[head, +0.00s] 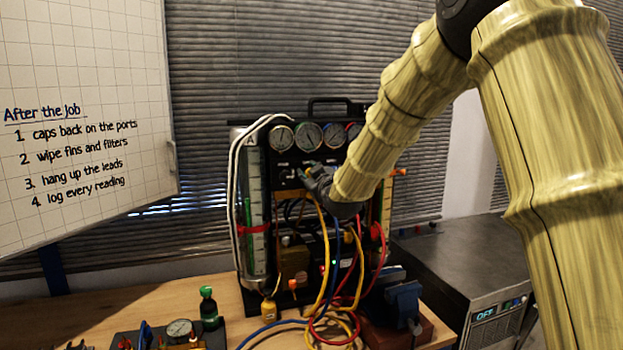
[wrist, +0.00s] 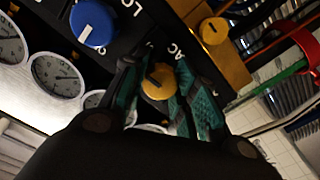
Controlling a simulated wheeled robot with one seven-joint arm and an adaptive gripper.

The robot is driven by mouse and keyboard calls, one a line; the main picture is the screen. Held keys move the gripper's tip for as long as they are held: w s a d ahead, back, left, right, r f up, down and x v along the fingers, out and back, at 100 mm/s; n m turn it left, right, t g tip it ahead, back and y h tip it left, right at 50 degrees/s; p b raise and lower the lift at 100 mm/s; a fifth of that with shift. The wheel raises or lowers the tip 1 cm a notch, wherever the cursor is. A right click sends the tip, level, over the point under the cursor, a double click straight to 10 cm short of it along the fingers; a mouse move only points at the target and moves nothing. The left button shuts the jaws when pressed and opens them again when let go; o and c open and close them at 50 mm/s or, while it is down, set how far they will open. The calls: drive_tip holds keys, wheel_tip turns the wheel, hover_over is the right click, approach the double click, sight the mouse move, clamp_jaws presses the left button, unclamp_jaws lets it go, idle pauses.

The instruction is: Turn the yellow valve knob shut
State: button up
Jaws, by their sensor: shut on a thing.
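A yellow valve knob (wrist: 158,83) with a dark pointer mark sits on the black panel in the wrist view. My gripper (wrist: 160,90) has its teal-padded fingers on both sides of this knob, shut on it. In the head view my gripper (head: 308,176) reaches the front of the gauge rig, below the dials, and the arm and gripper hide the knob there. A blue knob (wrist: 93,23) with a white mark is beside it on the same panel. A second, smaller yellow knob (wrist: 213,31) is on a brass block.
Several round gauges (head: 308,136) line the rig's top. Yellow, blue and red hoses (head: 330,270) hang below the gripper. A whiteboard (head: 80,70) hangs left.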

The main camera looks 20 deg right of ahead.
drive_tip(key=shift+m, duration=0.3)
idle(0.4)
drive_tip(key=o, duration=1.1)
drive_tip(key=shift+c, duration=0.2)
drive_tip(key=shift+s, duration=0.1)
drive_tip(key=s, duration=1.1)
drive_tip(key=shift+s+d, duration=0.25)
drive_tip(key=shift+s, duration=0.15)
